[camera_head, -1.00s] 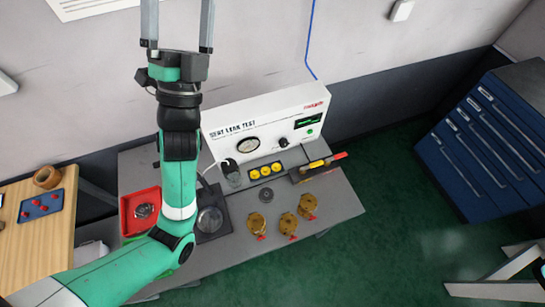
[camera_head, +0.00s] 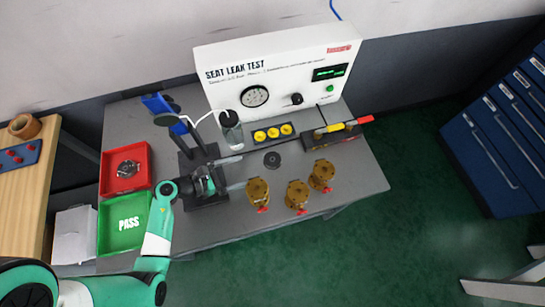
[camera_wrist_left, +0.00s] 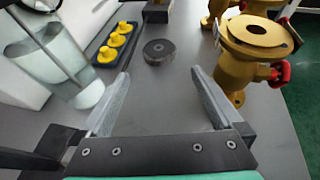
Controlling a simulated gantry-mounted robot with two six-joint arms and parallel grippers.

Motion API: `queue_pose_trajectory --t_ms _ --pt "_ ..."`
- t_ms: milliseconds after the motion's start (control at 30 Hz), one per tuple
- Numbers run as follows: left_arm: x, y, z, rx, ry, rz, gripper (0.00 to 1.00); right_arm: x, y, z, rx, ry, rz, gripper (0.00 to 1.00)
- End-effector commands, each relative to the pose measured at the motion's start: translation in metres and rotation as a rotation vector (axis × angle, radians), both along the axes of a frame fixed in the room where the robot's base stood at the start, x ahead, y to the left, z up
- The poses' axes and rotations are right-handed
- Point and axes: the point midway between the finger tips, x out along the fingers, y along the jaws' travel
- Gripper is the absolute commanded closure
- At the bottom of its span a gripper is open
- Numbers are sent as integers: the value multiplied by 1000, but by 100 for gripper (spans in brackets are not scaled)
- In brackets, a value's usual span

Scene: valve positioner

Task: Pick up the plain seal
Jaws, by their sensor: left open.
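No piece is labelled as the plain seal. A small dark round disc (camera_head: 272,160) with a small centre mark lies flat on the grey bench; it also shows in the left wrist view (camera_wrist_left: 158,52). Three yellow pieces (camera_head: 273,134) sit in a dark tray behind it; they also show in the left wrist view (camera_wrist_left: 114,41). I cannot tell which of these is the plain seal. My left gripper (camera_head: 234,174) is open and empty over the bench, left of the disc. In the left wrist view the disc is beyond and between the open fingertips (camera_wrist_left: 160,75), not touching them.
Three brass valves (camera_head: 297,196) with red handles stand right of my left gripper. A glass of water (camera_head: 231,130) stands behind it, before the white leak tester (camera_head: 225,85). A red tray (camera_head: 112,178) and green PASS tray (camera_head: 115,240) are on the left.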

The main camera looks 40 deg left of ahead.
Motion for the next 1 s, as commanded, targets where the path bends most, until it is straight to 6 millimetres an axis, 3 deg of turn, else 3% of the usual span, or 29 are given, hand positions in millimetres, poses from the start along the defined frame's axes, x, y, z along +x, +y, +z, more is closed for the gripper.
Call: queue_pose_trajectory --t_ms 300,567,800,1000 --pt "49 -14 -21 0 -4 -4 0 0 0 -18 0 0 0 50" --pt "61 -17 -24 1 -4 0 0 0 0 -21 0 0 0 50" --pt "97 -27 -38 1 -4 -3 0 0 0 -38 0 0 0 50" --pt "104 -29 -39 -2 -4 1 0 0 0 -38 0 0 0 50"
